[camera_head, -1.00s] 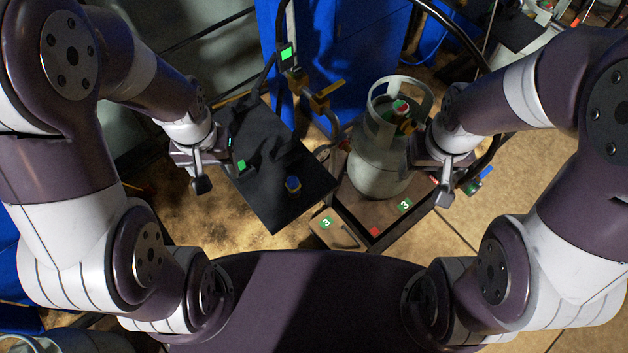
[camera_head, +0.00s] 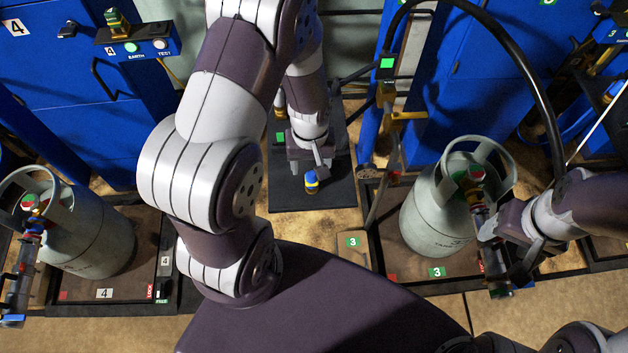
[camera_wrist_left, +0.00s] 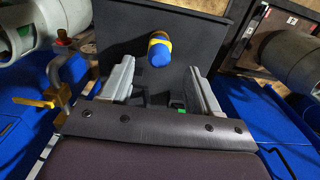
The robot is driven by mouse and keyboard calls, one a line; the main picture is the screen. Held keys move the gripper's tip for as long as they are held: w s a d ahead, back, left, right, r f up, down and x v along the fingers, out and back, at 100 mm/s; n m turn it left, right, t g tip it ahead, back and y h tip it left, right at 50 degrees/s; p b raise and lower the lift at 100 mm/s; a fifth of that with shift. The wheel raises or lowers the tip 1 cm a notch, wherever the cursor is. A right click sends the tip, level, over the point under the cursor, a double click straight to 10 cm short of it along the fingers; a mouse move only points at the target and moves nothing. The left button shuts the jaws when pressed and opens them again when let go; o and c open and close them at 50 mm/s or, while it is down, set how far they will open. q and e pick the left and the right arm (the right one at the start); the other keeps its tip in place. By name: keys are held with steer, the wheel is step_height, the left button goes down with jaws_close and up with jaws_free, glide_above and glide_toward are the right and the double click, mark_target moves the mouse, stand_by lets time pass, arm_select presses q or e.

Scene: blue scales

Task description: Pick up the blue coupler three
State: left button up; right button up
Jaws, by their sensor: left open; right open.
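The blue coupler (camera_head: 311,183), with a yellow band, is on the black shelf in the head view. It also shows in the left wrist view (camera_wrist_left: 159,52), just beyond the fingertips and roughly centred between them. My left gripper (camera_head: 316,168) is open and empty, right behind the coupler in the head view; it also shows in the left wrist view (camera_wrist_left: 161,78). I cannot tell whether a finger touches the coupler. My right gripper (camera_head: 498,272) is open beside the grey gas cylinder on the right; its fingers are partly hidden.
The black shelf (camera_head: 338,190) is otherwise mostly bare near the coupler. A grey cylinder (camera_head: 425,218) stands on the tray marked 3, and another cylinder (camera_head: 95,245) on the tray marked 4. A metal post with a brass valve (camera_head: 405,116) rises right of the shelf. Blue cabinets (camera_head: 480,85) stand behind.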

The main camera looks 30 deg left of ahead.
mark_target(312, 175)
arm_select(q)
step_height(312, 175, down, 5)
steer(key=shift+s+d+f, duration=0.1)
steer(key=shift+s+f, duration=0.05)
steer(key=shift+f, duration=0.25)
steer(key=c, duration=1.1)
steer(key=shift+r, duration=0.15)
